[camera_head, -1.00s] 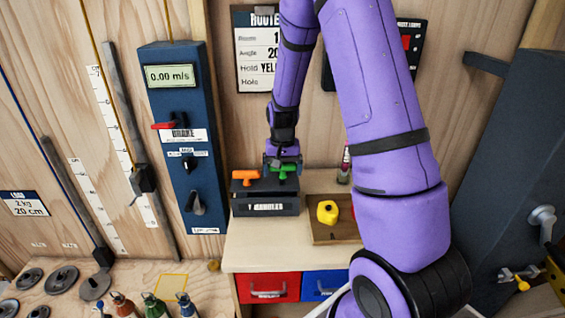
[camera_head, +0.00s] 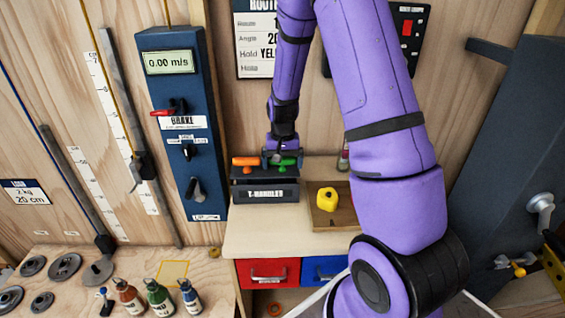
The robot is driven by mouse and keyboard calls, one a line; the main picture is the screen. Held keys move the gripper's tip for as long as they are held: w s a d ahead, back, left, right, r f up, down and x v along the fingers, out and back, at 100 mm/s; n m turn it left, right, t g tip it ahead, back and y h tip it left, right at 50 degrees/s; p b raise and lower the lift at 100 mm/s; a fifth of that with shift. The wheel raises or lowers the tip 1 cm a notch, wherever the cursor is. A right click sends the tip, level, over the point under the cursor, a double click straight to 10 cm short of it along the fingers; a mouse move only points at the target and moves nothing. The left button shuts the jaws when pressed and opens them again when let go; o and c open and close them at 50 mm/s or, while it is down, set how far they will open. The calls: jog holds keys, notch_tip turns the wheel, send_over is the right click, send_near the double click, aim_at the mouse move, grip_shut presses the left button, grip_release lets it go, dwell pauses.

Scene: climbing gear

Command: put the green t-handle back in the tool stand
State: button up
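The green T-handle (camera_head: 289,162) is upright at the right part of the dark tool stand (camera_head: 240,196) labelled T-HANDLES. Its grip is about level with the orange T-handle (camera_head: 245,161) at the left of the stand. My gripper (camera_head: 281,158) points down right at the green grip. The fingers are small and dark here, and I cannot tell whether they are shut on it or open around it. The green handle's shaft and the hole under it are hidden.
A wooden tray (camera_head: 329,220) with a yellow hold (camera_head: 327,199) is just right of the stand. A blue brake panel (camera_head: 172,125) stands to the left. Bottles (camera_head: 158,299) and weights (camera_head: 65,267) are on the lower left bench. My purple arm covers the right middle.

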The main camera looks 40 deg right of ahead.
notch_tip(320, 180, up, 11)
jog(key=shift+f, duration=0.1)
dwell(0.4)
jog(key=s+a+r+n+t, duration=0.2)
jog(key=s+a+r, duration=0.3)
jog(key=s+r, duration=0.4)
jog(key=s+a+r+n+t, duration=0.25)
jog(key=s+a+r, duration=0.35)
jog(key=s+r, duration=0.3)
jog(key=s+a+r+n, duration=0.2)
jog(key=s, duration=0.6)
jog(key=shift+s+r+t, duration=0.15)
jog(key=shift+s+t, duration=0.05)
jog(key=shift+t, duration=0.15)
jog(key=shift+c, duration=0.2)
